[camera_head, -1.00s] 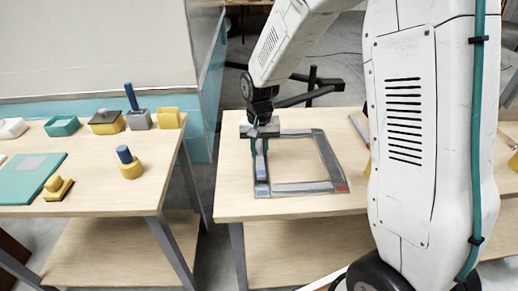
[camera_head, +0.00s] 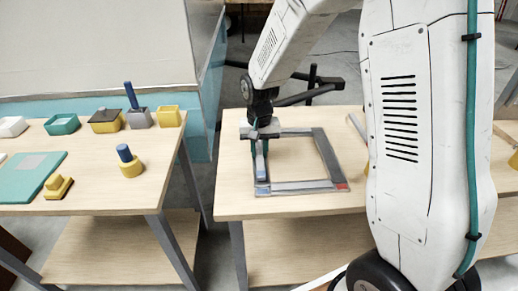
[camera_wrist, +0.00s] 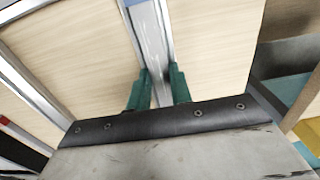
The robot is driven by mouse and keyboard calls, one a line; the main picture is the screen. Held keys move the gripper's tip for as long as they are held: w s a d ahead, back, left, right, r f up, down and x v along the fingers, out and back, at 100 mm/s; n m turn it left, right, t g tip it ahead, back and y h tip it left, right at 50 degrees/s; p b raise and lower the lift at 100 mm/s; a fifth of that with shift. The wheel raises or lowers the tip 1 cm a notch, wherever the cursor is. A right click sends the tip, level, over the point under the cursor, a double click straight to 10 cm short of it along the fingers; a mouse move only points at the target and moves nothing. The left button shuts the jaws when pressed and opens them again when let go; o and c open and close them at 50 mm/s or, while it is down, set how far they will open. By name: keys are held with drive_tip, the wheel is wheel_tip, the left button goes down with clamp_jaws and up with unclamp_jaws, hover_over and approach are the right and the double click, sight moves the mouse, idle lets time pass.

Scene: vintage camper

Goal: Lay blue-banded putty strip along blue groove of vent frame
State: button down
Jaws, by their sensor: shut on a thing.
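The grey vent frame (camera_head: 300,187) lies flat on the right table, with a red mark at its near right corner and blue at its near left corner. My gripper (camera_head: 260,150) is over the frame's left side, its green fingers pointing down. It is shut on a pale grey putty strip (camera_head: 260,165), which lines up with that side. In the wrist view the strip (camera_wrist: 150,45) runs lengthwise away from between the fingers, with blue at the top edge. I cannot tell whether the strip touches the groove, which is mostly hidden.
The right table (camera_head: 235,205) has bare room near its front left edge. Another strip-like piece (camera_head: 357,125) lies right of the frame, partly behind my arm. The left table (camera_head: 110,195) holds a teal board (camera_head: 25,180), a yellow block with a blue peg (camera_head: 129,165) and several small boxes.

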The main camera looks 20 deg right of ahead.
drive_tip(key=c, duration=1.2)
unclamp_jaws()
